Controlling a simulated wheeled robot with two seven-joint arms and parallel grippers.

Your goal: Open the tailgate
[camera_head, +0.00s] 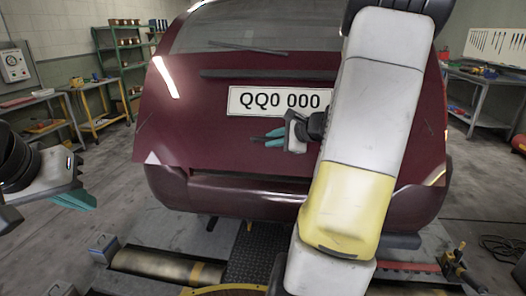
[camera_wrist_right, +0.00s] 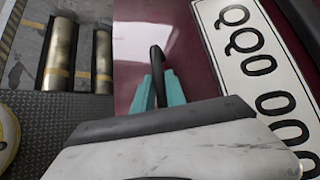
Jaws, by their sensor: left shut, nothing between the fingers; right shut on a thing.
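The dark red tailgate (camera_head: 200,125) of a car faces me, with a white number plate (camera_head: 262,101) reading QQ0 000. The plate also shows in the right wrist view (camera_wrist_right: 255,65). I cannot tell whether the tailgate stands slightly away from the body. My right gripper (camera_head: 272,138) is just below the plate. In the right wrist view its teal fingers (camera_wrist_right: 158,90) are shut on a dark handle (camera_wrist_right: 157,65) at the tailgate. My left gripper (camera_head: 82,198) is shut and empty, at the left, apart from the car.
The rear bumper (camera_head: 240,196) runs below the tailgate. Metal rollers (camera_head: 155,264) lie in the floor platform under the car. Workbenches (camera_head: 98,105) and a green shelf (camera_head: 125,55) stand at the left, another bench (camera_head: 485,85) at the right. My right arm hides the tailgate's right part.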

